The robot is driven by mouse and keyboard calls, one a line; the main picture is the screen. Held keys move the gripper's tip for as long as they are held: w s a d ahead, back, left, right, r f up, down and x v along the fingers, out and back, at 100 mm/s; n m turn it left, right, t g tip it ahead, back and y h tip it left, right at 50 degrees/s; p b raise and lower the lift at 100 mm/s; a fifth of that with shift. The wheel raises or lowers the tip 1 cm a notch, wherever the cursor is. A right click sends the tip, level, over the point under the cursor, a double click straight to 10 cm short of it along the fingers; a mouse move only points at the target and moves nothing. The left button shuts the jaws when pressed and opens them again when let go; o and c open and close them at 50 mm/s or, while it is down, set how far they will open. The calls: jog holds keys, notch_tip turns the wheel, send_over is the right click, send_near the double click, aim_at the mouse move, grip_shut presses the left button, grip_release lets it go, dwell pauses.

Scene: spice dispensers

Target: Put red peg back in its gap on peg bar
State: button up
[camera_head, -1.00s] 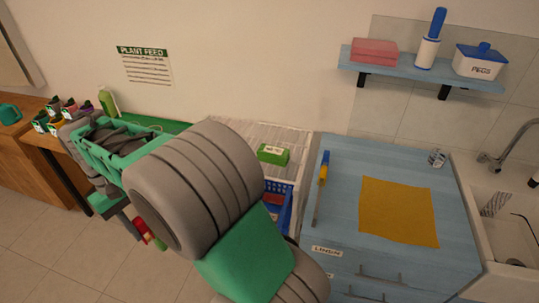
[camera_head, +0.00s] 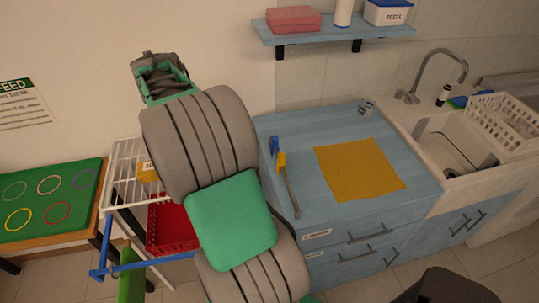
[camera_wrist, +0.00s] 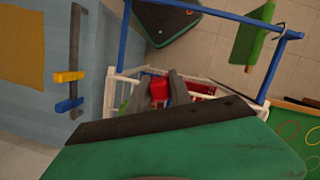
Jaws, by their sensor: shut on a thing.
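The red peg (camera_wrist: 158,88) shows as a small red block between the grey fingers of my gripper (camera_wrist: 160,92) in the wrist view. My gripper is shut on it, with the white rack below. In the head view my arm hides the gripper and the peg. The peg bar (camera_head: 291,193) is a thin grey bar on the blue counter, with a blue peg (camera_head: 275,146) and a yellow peg (camera_head: 282,162) near its far end. In the wrist view the bar (camera_wrist: 74,35) lies at the left, apart from my gripper.
An orange cloth (camera_head: 358,170) lies right of the bar on the blue counter (camera_head: 300,130). A white wire rack (camera_head: 122,160) with a red basket (camera_head: 170,228) stands left. A green table with coloured rings (camera_head: 60,190) is farther left. A shelf (camera_head: 335,32) hangs above the counter.

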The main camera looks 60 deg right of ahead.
jog(key=s+d+m, duration=0.2)
jog(key=s+d, duration=0.6)
jog(key=d, duration=0.1)
jog(key=m+y+b, duration=0.1)
jog(key=m+b, duration=0.2)
jog(key=b, duration=0.4)
send_over(290, 187)
jog(key=shift+t, duration=0.3)
jog(key=f, duration=0.6)
jog(key=shift+w+d+f, duration=0.15)
jog(key=shift+w+d, duration=0.25)
jog(key=shift+s+a, duration=0.1)
jog(key=shift+s, duration=0.05)
jog(key=shift+f+b, duration=2.6)
jog(key=shift+f, duration=0.25)
jog(key=o, duration=1.1)
jog(key=shift+c, duration=0.2)
jog(key=shift+r, duration=0.1)
